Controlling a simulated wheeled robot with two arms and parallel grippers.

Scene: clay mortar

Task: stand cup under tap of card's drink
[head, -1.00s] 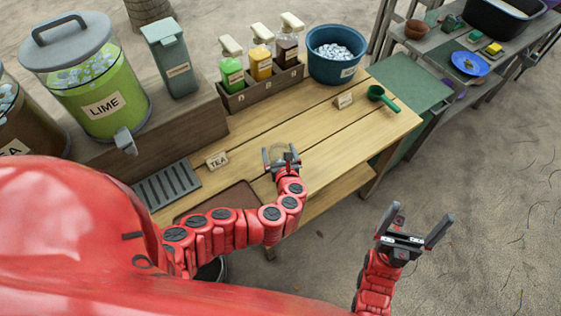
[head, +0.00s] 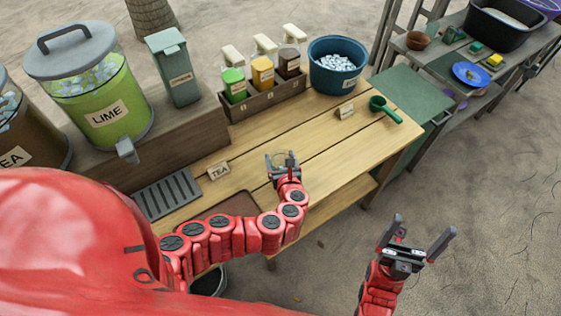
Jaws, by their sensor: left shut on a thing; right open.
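A card reading TEA (head: 218,171) stands on the wooden table. The brown tea dispenser (head: 22,128) is at the far left, cut by the frame; its tap is hidden behind my red body. The green LIME dispenser (head: 105,112) stands beside it on a raised wooden ledge, with its grey tap (head: 127,150) in view. My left gripper (head: 282,160) is right of the card over the table, shut on a clear cup (head: 281,158), hard to make out. My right gripper (head: 418,243) is open and empty, off the table's front right.
A slatted drip tray (head: 168,193) lies below the ledge. A brown tray (head: 232,205) is partly behind my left arm. A bottle rack (head: 265,102), blue tub (head: 338,65), small card (head: 346,111) and green scoop (head: 384,108) stand further right. The table's middle is clear.

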